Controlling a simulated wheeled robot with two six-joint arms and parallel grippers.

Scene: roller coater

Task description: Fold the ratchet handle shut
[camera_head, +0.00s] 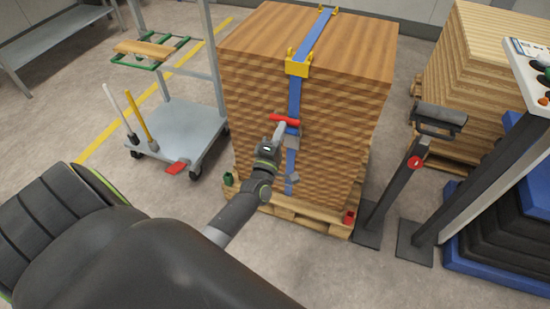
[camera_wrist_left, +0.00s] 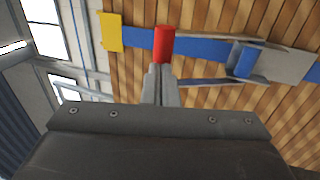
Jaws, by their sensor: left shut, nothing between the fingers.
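The ratchet (camera_head: 292,142) sits on a blue strap (camera_head: 294,97) that runs over the top and down the front of a tall stack of brown boards (camera_head: 345,100). Its handle has a red grip (camera_head: 285,120). My left gripper (camera_head: 279,132) is shut right at the red grip, with nothing between its fingers. In the left wrist view the gripper's fingertips (camera_wrist_left: 160,72) meet the lower end of the red grip (camera_wrist_left: 164,45). The grey ratchet body (camera_wrist_left: 270,60) lies on the strap to the right there. My right gripper is not in view.
A grey cart (camera_head: 180,125) stands to the left of the stack. A post with a dark head (camera_head: 438,118) and a red button stands close on the right. The stack rests on a wooden pallet (camera_head: 312,220). Floor is free at the front left of the pallet.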

